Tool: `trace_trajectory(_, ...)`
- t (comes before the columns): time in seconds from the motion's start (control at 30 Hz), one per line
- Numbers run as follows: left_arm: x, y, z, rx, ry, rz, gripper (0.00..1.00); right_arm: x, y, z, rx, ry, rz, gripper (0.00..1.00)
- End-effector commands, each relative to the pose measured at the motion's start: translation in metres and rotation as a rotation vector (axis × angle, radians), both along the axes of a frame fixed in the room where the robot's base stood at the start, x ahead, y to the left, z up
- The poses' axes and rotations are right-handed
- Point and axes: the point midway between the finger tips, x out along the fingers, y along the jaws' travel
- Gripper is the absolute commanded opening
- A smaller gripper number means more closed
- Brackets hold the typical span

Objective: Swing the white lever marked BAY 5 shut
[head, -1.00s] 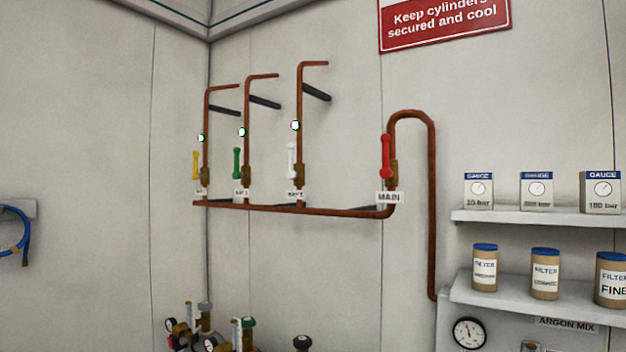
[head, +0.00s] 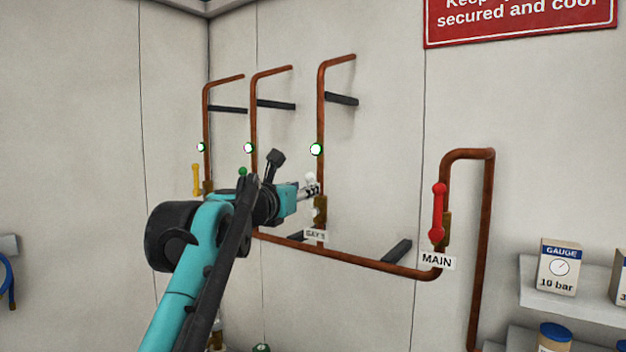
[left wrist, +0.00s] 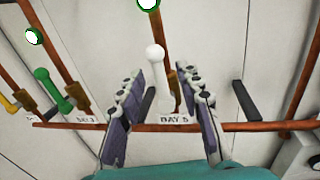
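The white lever (left wrist: 156,68) stands upright along its copper pipe, above the label BAY 5 (left wrist: 174,119) in the left wrist view. My left gripper (head: 312,188) is raised in front of the lever. In the left wrist view its two fingers (left wrist: 166,90) are spread apart, one on each side of the lever, with nothing between them gripped. I cannot tell how far the fingertips are from the lever. My right gripper is not in view.
The red MAIN lever (head: 438,212) is to the right. The green lever (left wrist: 52,90) and the yellow lever (head: 196,180) are to the left. A copper manifold pipe (head: 400,270) runs below. Dark brackets (head: 341,99) stick out from the wall. Shelves (head: 560,285) stand at right.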

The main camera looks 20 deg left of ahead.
Motion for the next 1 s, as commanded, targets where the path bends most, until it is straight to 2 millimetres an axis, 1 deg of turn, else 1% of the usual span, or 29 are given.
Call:
trace_trajectory(0.03,0.010,-0.002,0.002,0.001,0.000,-0.001,0.35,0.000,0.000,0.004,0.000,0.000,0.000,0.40)
trace_trajectory(0.1,0.021,-0.003,0.002,0.001,0.000,0.000,0.35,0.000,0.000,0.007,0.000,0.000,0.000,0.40)
trace_trajectory(0.2,0.034,-0.005,0.002,0.002,0.000,0.000,0.35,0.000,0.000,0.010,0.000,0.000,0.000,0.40)
trace_trajectory(0.3,0.042,-0.007,0.001,0.003,0.000,-0.001,0.35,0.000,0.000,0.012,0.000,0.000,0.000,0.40)
trace_trajectory(0.43,0.046,-0.007,0.000,0.003,0.000,-0.001,0.35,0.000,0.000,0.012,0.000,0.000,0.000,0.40)
trace_trajectory(0.63,0.046,-0.007,0.000,0.004,-0.001,0.000,0.35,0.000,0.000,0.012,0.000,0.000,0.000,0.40)
trace_trajectory(0.67,0.046,-0.007,0.000,0.004,0.000,0.000,0.27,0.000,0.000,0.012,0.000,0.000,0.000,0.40)
trace_trajectory(0.7,0.046,-0.007,0.000,0.004,0.000,0.000,0.17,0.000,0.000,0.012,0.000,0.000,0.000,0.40)
trace_trajectory(0.77,0.046,-0.007,0.000,0.004,0.000,0.000,0.01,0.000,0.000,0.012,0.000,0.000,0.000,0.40)
trace_trajectory(1.0,0.046,-0.007,0.000,0.004,0.000,0.000,0.00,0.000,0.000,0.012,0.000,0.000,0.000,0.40)
